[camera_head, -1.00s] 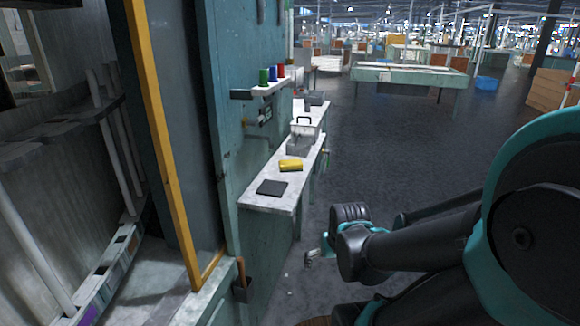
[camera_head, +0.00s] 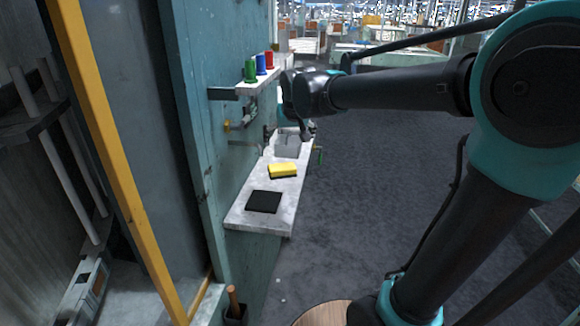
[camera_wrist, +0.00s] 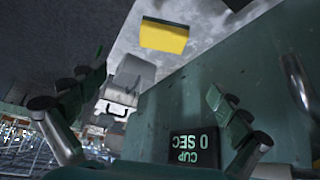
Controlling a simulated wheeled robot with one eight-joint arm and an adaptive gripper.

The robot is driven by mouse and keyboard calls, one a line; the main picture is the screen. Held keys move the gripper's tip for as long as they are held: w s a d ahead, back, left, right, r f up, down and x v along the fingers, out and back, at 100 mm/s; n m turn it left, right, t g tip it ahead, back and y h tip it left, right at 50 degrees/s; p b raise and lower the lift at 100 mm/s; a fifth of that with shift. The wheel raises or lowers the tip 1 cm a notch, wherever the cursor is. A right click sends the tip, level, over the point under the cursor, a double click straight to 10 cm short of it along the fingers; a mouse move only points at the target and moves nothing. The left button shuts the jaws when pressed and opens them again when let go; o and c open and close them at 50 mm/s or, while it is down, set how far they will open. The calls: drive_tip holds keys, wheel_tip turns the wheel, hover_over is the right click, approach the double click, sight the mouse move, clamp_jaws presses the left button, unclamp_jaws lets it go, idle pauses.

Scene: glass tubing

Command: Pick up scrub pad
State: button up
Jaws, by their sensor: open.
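A yellow pad with a dark layer (camera_head: 284,170) lies on the pale narrow counter (camera_head: 238,214). A flat black square (camera_head: 264,201) lies nearer on the same counter; I cannot tell which of the two is called the scrub pad. The yellow pad also shows at the top of the wrist view (camera_wrist: 164,37). My gripper (camera_wrist: 157,85) is open and empty, its fingers spread wide below the yellow pad in that picture, apart from it. In the head view, the gripper is partly hidden by my wrist, above the counter's far part.
A grey box-like container (camera_head: 288,146) stands behind the yellow pad. A wall shelf (camera_head: 222,94) holds green, blue and red spools or cups above. The teal wall borders the counter's left side. A display reading "CUP 0 SEC" (camera_wrist: 194,146) shows upside down. Open floor lies right.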

approach(282, 166)
drive_tip(key=x, duration=0.4)
drive_tip(key=shift+w+d+f, duration=0.1)
drive_tip(key=shift+w+d, duration=0.05)
drive_tip(key=shift+w, duration=0.2)
drive_tip(key=shift+s+f+x, duration=0.1)
drive_tip(key=shift+s+x, duration=0.1)
drive_tip(key=shift+x, duration=1.15)
drive_tip(key=shift+s+f+x, duration=0.1)
drive_tip(key=shift+s+x, duration=0.05)
drive_tip(key=shift+x, duration=1.25)
drive_tip(key=c, duration=1.1)
drive_tip(key=shift+r, duration=0.1)
wheel_tip(282, 166, up, 10)
drive_tip(key=shift+f, duration=0.1)
